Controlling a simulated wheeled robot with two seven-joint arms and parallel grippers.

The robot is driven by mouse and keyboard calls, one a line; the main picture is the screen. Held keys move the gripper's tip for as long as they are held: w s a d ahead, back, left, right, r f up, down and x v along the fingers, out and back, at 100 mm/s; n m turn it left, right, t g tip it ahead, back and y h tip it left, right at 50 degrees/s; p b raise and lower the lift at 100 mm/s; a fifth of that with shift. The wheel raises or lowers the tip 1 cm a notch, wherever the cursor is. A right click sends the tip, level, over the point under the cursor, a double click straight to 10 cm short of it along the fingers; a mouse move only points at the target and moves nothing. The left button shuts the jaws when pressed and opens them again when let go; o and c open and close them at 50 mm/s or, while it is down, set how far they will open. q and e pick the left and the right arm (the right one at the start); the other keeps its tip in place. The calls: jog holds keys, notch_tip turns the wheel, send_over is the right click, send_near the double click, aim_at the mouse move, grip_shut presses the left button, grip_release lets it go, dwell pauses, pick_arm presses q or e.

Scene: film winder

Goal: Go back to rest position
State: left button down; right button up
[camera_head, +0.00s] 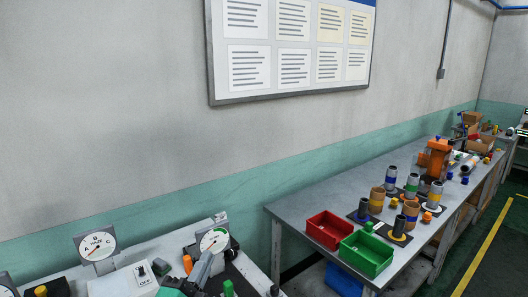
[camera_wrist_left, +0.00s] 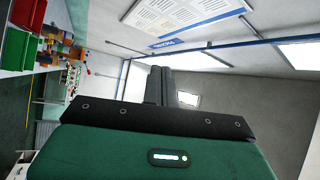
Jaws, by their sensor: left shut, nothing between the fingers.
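My left gripper (camera_head: 206,262) shows at the bottom of the head view, in front of the near bench and close to a round dial gauge (camera_head: 213,240). In the left wrist view its dark fingers (camera_wrist_left: 160,72) stand together, shut and empty, above the green gripper body. The fingers point toward the upper wall and ceiling there. My right gripper is not in view.
The near bench carries a second dial (camera_head: 97,243) and a white switch box (camera_head: 125,283). Across a gap, a long table holds a red bin (camera_head: 328,230), a green bin (camera_head: 366,254) and several cylinders. A board (camera_head: 292,50) hangs on the wall.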

pick_arm(q)
jog(key=s+a+f+n+g+y, duration=0.3)
jog(key=s+a+f+n+g, duration=0.15)
jog(key=f, duration=0.55)
jog(key=s+a+f+n+g+y, duration=0.35)
jog(key=f+n, duration=0.25)
jog(key=f, duration=0.3)
jog(key=s+a+f+n+g, duration=0.1)
jog(key=s+f+n+g, duration=0.2)
jog(key=s+f+g, duration=0.45)
jog(key=s+a+f+n+g, duration=0.2)
jog(key=s+f, duration=0.2)
jog(key=s, duration=0.7)
notch_tip(320, 180, down, 35)
jog(key=b, duration=0.3)
jog(key=s+a+f+g+b, duration=0.2)
jog(key=s+a+f, duration=0.1)
jog(key=s+f, duration=1.6)
notch_tip(320, 180, down, 2)
jog(key=shift+s+f+b, duration=0.2)
jog(key=shift+s+b, duration=0.05)
jog(key=shift+b, duration=0.05)
